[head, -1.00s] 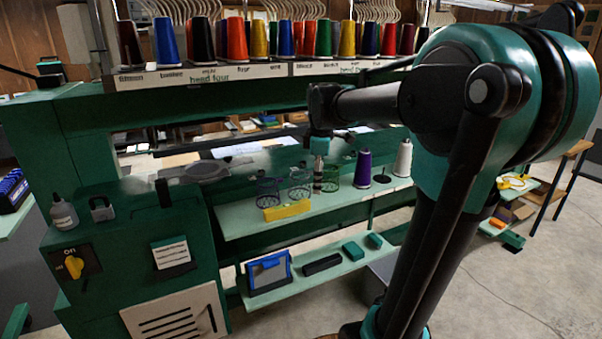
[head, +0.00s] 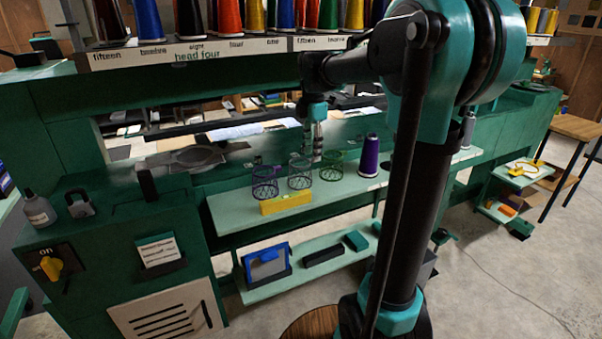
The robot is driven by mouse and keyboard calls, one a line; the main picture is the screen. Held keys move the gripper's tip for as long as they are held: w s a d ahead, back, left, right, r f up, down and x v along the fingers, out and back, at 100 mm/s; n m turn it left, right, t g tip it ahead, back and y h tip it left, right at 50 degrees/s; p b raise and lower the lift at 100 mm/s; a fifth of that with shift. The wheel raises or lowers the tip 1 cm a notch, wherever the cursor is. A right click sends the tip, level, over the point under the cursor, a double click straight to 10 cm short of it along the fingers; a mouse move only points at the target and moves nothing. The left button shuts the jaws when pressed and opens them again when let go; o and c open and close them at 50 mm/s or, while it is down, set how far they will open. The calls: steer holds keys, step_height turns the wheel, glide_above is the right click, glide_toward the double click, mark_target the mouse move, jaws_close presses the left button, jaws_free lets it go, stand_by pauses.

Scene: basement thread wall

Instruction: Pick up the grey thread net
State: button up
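The grey thread net (head: 300,173) is an open mesh cylinder. It stands upright on the pale green shelf (head: 235,211), between a purple thread net (head: 265,183) and a green thread net (head: 332,167). My gripper (head: 317,156) points down and appears just right of the grey net's top, between it and the green net in the picture. The gripper looks narrow and small here, and I cannot tell whether its fingers are apart. Nothing is visibly held.
A yellow block (head: 286,202) sits in front of the nets. A purple thread cone (head: 369,156) stands to their right. Thread cones line the rack above. A lower shelf holds a blue-framed item (head: 267,264) and dark boxes. The floor at right is mostly open.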

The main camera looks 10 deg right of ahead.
steer(key=shift+d+f, duration=0.2)
steer(key=shift+f, duration=1.65)
steer(key=shift+d+f, duration=0.15)
steer(key=shift+f, duration=1.65)
steer(key=c, duration=0.9)
